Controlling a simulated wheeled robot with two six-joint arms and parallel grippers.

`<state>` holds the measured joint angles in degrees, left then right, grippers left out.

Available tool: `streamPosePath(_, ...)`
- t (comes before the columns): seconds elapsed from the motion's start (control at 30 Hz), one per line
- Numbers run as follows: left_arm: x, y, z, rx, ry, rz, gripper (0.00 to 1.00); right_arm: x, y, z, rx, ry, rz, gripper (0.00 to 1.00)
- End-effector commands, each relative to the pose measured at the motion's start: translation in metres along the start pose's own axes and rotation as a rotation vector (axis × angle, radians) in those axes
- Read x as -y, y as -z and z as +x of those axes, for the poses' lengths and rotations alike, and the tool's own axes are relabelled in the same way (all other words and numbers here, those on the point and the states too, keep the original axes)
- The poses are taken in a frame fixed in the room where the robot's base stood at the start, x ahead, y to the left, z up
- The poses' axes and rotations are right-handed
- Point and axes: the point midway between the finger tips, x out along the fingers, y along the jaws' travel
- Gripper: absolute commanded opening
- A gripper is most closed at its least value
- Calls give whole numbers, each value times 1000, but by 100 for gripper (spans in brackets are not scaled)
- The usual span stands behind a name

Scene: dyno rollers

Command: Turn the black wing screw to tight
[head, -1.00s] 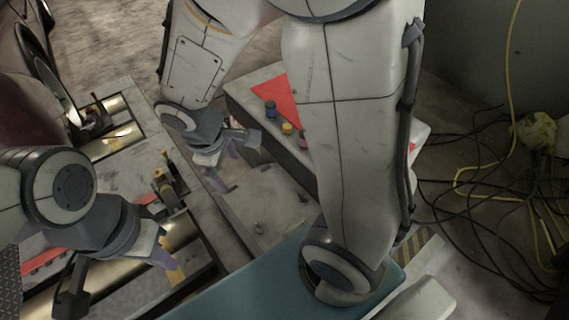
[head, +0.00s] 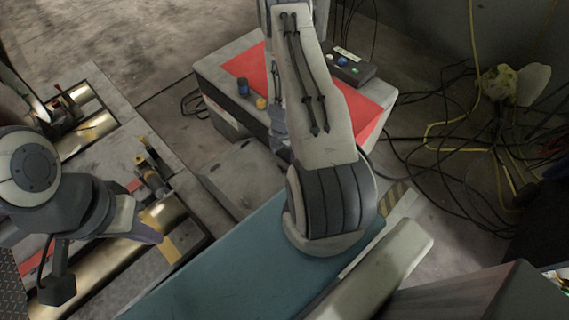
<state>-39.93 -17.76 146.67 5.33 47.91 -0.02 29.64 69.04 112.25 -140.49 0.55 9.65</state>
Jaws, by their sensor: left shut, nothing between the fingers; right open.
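I cannot pick out the black wing screw for certain. A small dark and yellow fitting (head: 152,172) stands on the roller frame (head: 118,128), right of and beyond my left gripper. My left gripper (head: 148,233) is at the lower left over the rollers, shut and empty. Its tip is close to a yellow strip (head: 172,245), and I cannot tell whether they touch. My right arm stands over the middle of the view. The fingers of my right gripper are not visible; the arm covers that area.
A grey case with a red top (head: 370,108) carries a dark blue knob-like object (head: 243,87), a yellow one (head: 261,103) and a button box (head: 350,68). Loose cables (head: 440,185) lie on the right floor. A brass roller (head: 90,128) lies at the left.

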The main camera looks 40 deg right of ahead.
Motion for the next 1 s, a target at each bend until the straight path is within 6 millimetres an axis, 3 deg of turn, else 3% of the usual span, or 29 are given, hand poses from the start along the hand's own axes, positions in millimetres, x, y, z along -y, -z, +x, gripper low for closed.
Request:
streamPosePath(0.1, 2, -1, 24, 0, 0, 0, 0, -1, 0, 24, 1, 0, -2, 90)
streamPosePath(0.5, 6, -4, 79, 0, 0, 0, 0, -1, 0, 78, 2, -1, -4, 90)
streamPosePath(0.7, 7, -5, 92, 0, 0, 0, 0, -1, 0, 92, 2, -1, -3, 90)
streamPosePath(1.0, 7, -5, 94, 0, 0, 0, 0, -1, -1, 93, 2, -1, -3, 90)
